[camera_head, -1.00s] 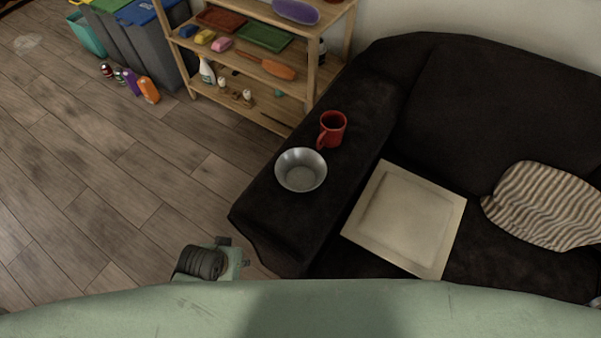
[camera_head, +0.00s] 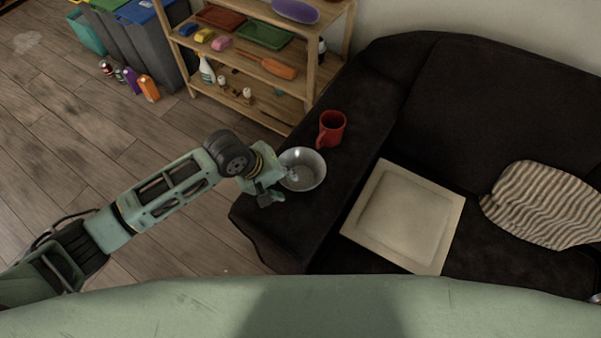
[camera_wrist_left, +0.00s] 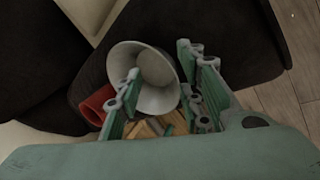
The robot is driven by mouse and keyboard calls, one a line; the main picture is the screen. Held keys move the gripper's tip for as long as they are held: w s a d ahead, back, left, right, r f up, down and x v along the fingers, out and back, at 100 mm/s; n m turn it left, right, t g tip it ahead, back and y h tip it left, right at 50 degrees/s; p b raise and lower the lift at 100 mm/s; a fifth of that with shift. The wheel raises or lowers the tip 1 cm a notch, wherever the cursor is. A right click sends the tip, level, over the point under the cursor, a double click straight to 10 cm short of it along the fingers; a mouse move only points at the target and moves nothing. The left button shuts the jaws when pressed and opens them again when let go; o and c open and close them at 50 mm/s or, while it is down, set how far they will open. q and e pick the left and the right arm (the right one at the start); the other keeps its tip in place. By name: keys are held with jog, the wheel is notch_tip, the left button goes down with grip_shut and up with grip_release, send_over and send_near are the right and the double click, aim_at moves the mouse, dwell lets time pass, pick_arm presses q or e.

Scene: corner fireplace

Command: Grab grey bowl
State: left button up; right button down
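The grey bowl (camera_head: 306,166) sits upright on the dark sofa's armrest, and shows large in the left wrist view (camera_wrist_left: 146,68). My left gripper (camera_head: 281,184) has its fingers at the bowl's near left rim, with one finger overlapping the bowl in the head view. In the left wrist view my left gripper (camera_wrist_left: 161,88) has its fingers spread apart, with part of the bowl showing between them. I cannot tell whether a finger touches the rim.
A red mug (camera_head: 333,128) stands on the armrest just behind the bowl, close to it. A pale square cushion or tray (camera_head: 408,215) and a striped cushion (camera_head: 545,205) lie on the sofa (camera_head: 470,100). A wooden shelf (camera_head: 311,70) with several items stands behind.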

aim_at(291, 183)
pick_arm(q)
jog(key=w+f, duration=0.1)
jog(key=f, duration=0.1)
jog(key=w+f+n, duration=0.1)
jog(key=f, duration=0.1)
jog(key=w+f+n, duration=0.1)
jog(key=w+f, duration=0.1)
jog(key=shift+d+f, duration=0.1)
jog(key=shift+f, duration=0.25)
jog(key=shift+c, duration=0.5)
jog(key=c, duration=0.7)
grip_shut()
jog(key=shift+r, duration=0.1)
